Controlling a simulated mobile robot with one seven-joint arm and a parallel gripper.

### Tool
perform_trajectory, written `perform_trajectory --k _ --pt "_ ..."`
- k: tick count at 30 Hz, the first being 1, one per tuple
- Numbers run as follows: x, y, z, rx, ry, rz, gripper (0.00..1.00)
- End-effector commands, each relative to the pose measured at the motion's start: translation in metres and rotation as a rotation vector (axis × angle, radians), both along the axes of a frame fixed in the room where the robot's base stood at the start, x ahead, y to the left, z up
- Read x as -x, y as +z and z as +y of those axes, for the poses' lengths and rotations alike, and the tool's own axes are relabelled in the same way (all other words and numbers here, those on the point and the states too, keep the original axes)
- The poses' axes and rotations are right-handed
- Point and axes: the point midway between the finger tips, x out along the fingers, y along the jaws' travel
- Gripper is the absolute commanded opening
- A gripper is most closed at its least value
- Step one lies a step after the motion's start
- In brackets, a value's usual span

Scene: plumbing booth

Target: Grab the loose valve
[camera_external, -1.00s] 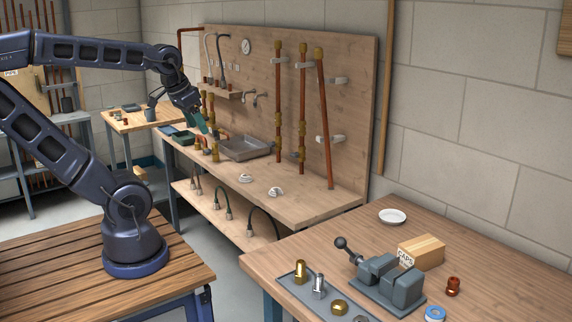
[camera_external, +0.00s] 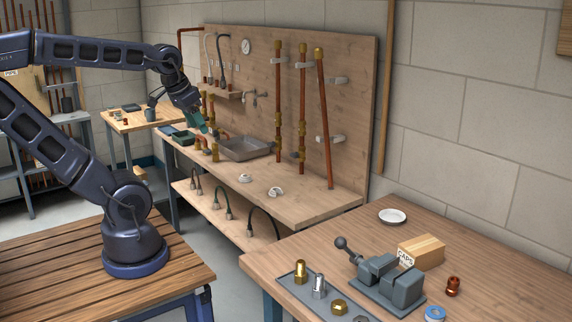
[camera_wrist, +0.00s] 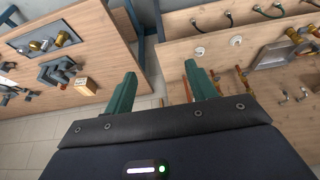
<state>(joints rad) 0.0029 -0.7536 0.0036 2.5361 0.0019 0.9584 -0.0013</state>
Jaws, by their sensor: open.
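My gripper (camera_external: 203,126) is above the far left end of the long workbench, fingers pointing down, near several small brass fittings. In the wrist view my gripper (camera_wrist: 160,70) shows its two green fingers spread apart with nothing between them. An upright brass fitting (camera_external: 215,152) stands on that bench just below and right of the fingers. Brass pieces also show at the right edge of the wrist view (camera_wrist: 295,36). They are too small to tell which one is the loose valve. The gripper is apart from them.
A grey tray (camera_external: 244,148) lies on the bench beside the fittings. Copper pipes (camera_external: 302,100) stand against the wooden backboard (camera_external: 350,60). A grey vise (camera_external: 388,283) and a cardboard box (camera_external: 421,250) occupy the front table. The long bench's near right end is clear.

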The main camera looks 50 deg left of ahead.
Motion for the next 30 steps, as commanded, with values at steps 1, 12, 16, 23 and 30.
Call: perform_trajectory --k 1,12,16,23,30 --pt "-0.002 0.001 0.001 -0.001 0.0 0.001 0.56" --pt "-0.08 0.028 0.028 -0.033 -0.003 0.028 0.56" --pt "-0.115 0.036 0.047 -0.043 -0.007 0.039 0.56" --pt "-0.178 0.04 0.088 -0.055 -0.017 0.056 0.56" --pt "-0.24 0.032 0.144 -0.058 -0.024 0.071 0.56"
